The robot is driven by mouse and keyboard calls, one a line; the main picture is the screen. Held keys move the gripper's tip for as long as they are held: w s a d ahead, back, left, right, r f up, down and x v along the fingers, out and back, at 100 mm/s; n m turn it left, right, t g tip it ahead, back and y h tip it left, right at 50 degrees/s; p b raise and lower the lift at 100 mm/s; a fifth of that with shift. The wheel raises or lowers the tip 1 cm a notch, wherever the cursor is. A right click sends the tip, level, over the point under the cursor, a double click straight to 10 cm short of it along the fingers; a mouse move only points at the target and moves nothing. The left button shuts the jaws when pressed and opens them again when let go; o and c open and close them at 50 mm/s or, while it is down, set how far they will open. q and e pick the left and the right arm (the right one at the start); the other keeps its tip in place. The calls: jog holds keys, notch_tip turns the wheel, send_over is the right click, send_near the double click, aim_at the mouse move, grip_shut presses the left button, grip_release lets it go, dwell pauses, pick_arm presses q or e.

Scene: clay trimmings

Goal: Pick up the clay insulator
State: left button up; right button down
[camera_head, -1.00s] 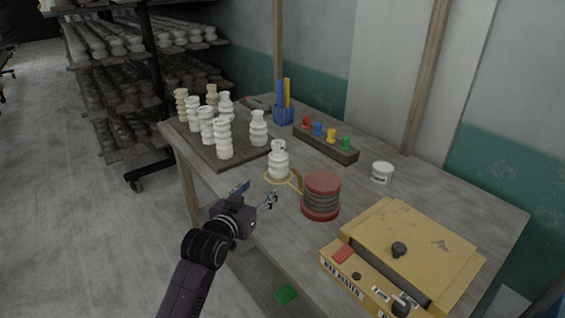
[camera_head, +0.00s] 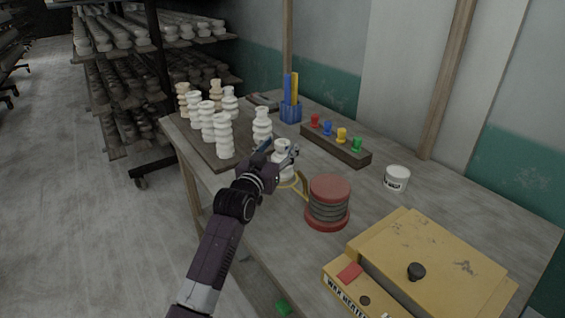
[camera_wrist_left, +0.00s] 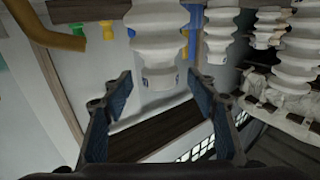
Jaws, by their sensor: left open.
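The white ribbed clay insulator (camera_head: 285,173) stands upright on the table, partly covered by my left gripper. My left gripper (camera_head: 278,150) is open beside its upper part. In the left wrist view, the insulator (camera_wrist_left: 158,42) lies ahead of and between the two blue-padded fingers of the gripper (camera_wrist_left: 161,85), with gaps on both sides. Its end reaches about the fingertips. My right gripper is not in view.
Several white and tan insulators (camera_head: 222,135) stand on a dark board to the left. A yellow loop (camera_head: 302,186) and red-ended spool (camera_head: 328,202) sit close on the right. Behind are a rack of coloured pegs (camera_head: 335,145) and a blue holder (camera_head: 290,112). A yellow box (camera_head: 430,262) stands front right.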

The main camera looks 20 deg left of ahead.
pick_arm(q)
jog(key=shift+w, duration=0.95)
jog(key=shift+c, duration=0.4)
jog(key=c, duration=0.5)
grip_shut()
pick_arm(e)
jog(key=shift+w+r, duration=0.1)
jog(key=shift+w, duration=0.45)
pick_arm(q)
jog(key=shift+r, duration=0.15)
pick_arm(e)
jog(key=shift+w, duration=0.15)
